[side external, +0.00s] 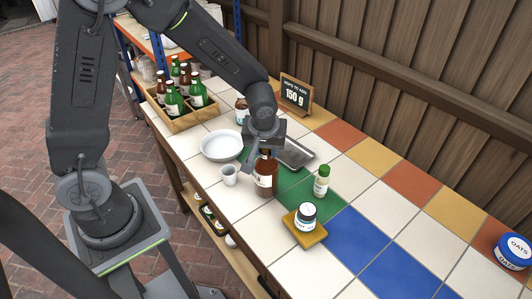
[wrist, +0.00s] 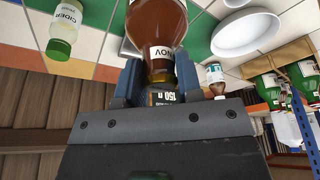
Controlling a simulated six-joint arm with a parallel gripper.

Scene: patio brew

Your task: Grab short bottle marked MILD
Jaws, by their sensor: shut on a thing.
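My gripper (side external: 265,148) is shut on the neck of a large brown bottle (side external: 265,180) with a white label. In the wrist view the bottle (wrist: 158,25) sits between the two fingers of my gripper (wrist: 158,82); its label is only partly legible and I cannot read MILD on it. It is upright at the green tiles; I cannot tell whether its base touches them. A small brown bottle (side external: 242,110) with a white label stands behind the arm, partly hidden, its label unreadable. A small green-capped bottle (side external: 321,182) stands to the right; its label seems to read CIDER in the wrist view (wrist: 66,28).
A white cup (side external: 230,176) and white bowl (side external: 221,145) are close left of the held bottle. A metal tray (side external: 297,153) is behind it. A jar (side external: 306,214) on a yellow coaster (side external: 306,237) stands in front. A wooden crate (side external: 193,119) holds several bottles. Tiles at right are mostly clear.

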